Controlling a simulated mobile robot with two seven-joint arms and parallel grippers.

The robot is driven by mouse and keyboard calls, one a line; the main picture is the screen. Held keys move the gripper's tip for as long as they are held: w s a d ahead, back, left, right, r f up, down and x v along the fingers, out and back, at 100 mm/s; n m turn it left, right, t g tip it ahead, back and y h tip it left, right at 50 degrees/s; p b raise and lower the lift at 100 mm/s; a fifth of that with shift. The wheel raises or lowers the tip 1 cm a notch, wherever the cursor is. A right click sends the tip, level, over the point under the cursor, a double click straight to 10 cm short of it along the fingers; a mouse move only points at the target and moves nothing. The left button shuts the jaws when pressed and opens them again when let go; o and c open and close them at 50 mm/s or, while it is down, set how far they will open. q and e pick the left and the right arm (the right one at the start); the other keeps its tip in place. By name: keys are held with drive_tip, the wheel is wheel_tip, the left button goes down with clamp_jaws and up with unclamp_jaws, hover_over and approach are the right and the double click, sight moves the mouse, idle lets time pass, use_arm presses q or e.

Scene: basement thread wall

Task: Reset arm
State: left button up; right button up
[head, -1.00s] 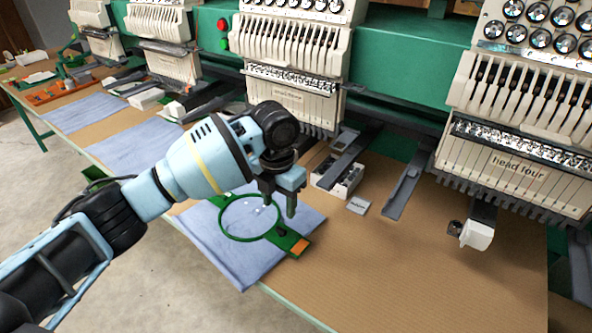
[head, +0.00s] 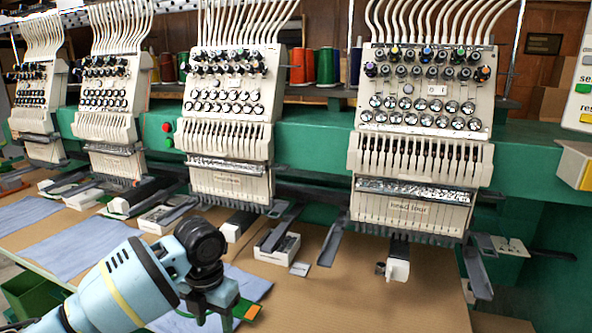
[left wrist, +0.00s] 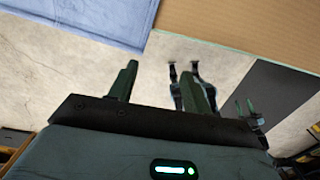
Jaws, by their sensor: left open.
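My left arm comes in from the lower left of the head view. Its gripper (head: 212,308) is low in that view, in front of the blue cloth (head: 250,287) on the table. In the left wrist view the gripper (left wrist: 167,88) shows two dark fingers spread apart with nothing between them. An orange tab (head: 251,312) of the green hoop frame shows just right of the gripper; the rest of the hoop is hidden or out of frame. My right gripper is not in view.
Embroidery heads, including head four (head: 412,212), stand along the green machine beam (head: 318,152). The front right of the table is clear. A control box (head: 577,168) is far right.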

use_arm(q)
drive_tip(key=s+d+f+n+t+h, duration=0.1)
drive_tip(key=s+d+f+n+h, duration=0.15)
drive_tip(key=s+f+n, duration=0.35)
drive_tip(key=s+d+f+n+t+h+p, duration=0.1)
drive_tip(key=s+d+f+n+t, duration=0.1)
drive_tip(key=s+d+f+n, duration=0.4)
drive_tip(key=s+d+f+n+t+h, duration=0.1)
drive_tip(key=s+f+n+h, duration=0.1)
drive_tip(key=f+n, duration=0.65)
drive_tip(key=s+a+f+n+t+y, duration=0.1)
drive_tip(key=s+a+f+n, duration=0.1)
drive_tip(key=s+a+n, duration=0.2)
drive_tip(key=s+a+f+n+t+y+p, duration=0.1)
drive_tip(key=s+a+n, duration=0.4)
drive_tip(key=s, duration=0.6)
drive_tip(key=s+a+f+n+t+y, duration=0.1)
drive_tip(key=s+a+n, duration=0.3)
drive_tip(key=s+n, duration=0.4)
drive_tip(key=shift+a+f+n+t+y, duration=0.15)
drive_tip(key=shift+f+n+t+y, duration=0.2)
drive_tip(key=shift+f+t, duration=0.5)
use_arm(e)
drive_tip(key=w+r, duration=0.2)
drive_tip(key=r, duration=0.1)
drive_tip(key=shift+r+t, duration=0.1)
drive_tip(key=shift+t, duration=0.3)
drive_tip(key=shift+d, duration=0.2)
